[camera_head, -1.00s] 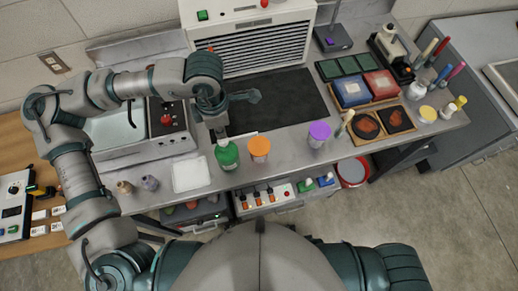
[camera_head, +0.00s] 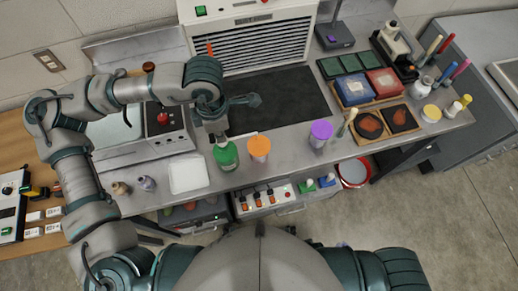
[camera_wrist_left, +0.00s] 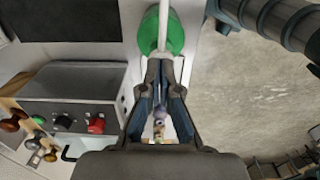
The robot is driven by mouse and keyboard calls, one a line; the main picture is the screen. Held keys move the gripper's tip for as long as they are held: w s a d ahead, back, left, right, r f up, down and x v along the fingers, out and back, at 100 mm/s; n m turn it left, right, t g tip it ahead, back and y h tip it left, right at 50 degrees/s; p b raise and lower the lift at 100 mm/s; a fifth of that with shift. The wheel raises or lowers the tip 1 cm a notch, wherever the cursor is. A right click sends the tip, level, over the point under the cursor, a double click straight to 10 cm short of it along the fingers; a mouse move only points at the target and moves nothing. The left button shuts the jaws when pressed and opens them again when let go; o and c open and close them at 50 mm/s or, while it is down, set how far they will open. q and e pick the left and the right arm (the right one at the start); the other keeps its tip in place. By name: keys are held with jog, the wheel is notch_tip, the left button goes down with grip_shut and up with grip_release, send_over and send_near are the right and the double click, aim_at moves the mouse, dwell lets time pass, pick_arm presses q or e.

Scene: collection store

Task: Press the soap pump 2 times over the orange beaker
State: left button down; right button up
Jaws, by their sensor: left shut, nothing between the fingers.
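The soap pump is a green bottle (camera_head: 227,157) standing upright on the bench. In the left wrist view its green body (camera_wrist_left: 174,36) shows beyond the fingertips, with a white pump part in front. The orange beaker (camera_head: 259,147) stands upright just right of the bottle, apart from it; I cannot make it out in the wrist view. My left gripper (camera_head: 219,137) points down right over the bottle's top and hides most of the pump head. In the wrist view its fingertips (camera_wrist_left: 162,66) are together at the white part; contact is unclear. My right gripper is not in view.
A purple beaker (camera_head: 320,133) stands farther right. A white pad (camera_head: 189,175) lies left of the bottle. A dark mat (camera_head: 285,100) lies behind the beakers. A metal box with a red knob (camera_head: 163,119) stands left. The bench's front edge is close.

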pick_arm(q)
jog(key=shift+f, duration=0.45)
jog(key=shift+r, duration=0.15)
jog(key=shift+r+p, duration=0.55)
jog(key=shift+r, duration=1.05)
jog(key=shift+f, duration=0.1)
